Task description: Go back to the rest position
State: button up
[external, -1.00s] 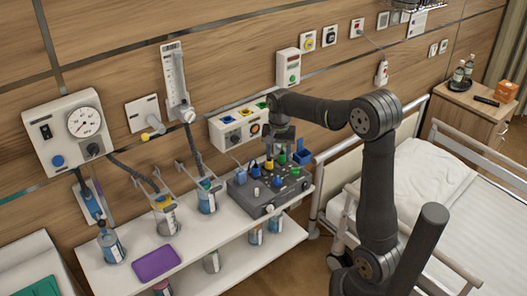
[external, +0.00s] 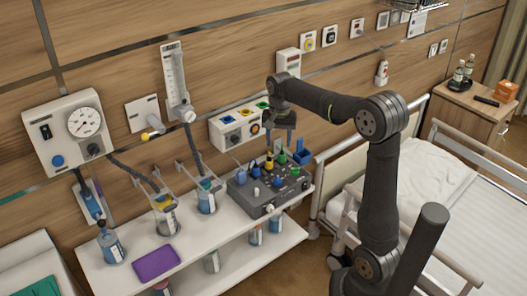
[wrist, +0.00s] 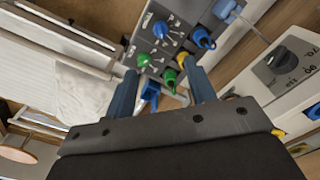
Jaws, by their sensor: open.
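My gripper (external: 281,146) hangs pointing down over the back part of a grey device box (external: 240,196) with coloured knobs and plugs. In the wrist view the two fingers of my gripper (wrist: 163,78) stand apart with nothing held between them. Past them show the box (wrist: 146,30), a yellow plug (wrist: 184,60), a green plug (wrist: 169,78) and blue plugs (wrist: 160,29). In the external view the fingers partly overlap the yellow and green plugs, so the exact gap to them is hard to tell.
The box stands on a white shelf (external: 215,240) with bottles and a purple tray (external: 156,262). A wall panel (external: 238,130) and a flowmeter (external: 173,75) are close behind. The bed (external: 475,220) lies right. Air above the box is free.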

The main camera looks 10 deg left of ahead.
aim_at(278, 178)
notch_tip(278, 178, down, 17)
jog(key=shift+f, duration=0.2)
dwell(0.4)
jog(key=shift+r, duration=0.15)
jog(key=shift+f, duration=0.35)
jog(key=shift+r+n, duration=0.2)
jog(key=shift+n, duration=1.4)
jog(key=n, duration=0.6)
jog(key=shift+w+d, duration=0.1)
jog(key=shift+d, duration=0.05)
jog(key=n, duration=0.5)
jog(key=shift+w+n, duration=0.15)
jog(key=shift+n, duration=2.15)
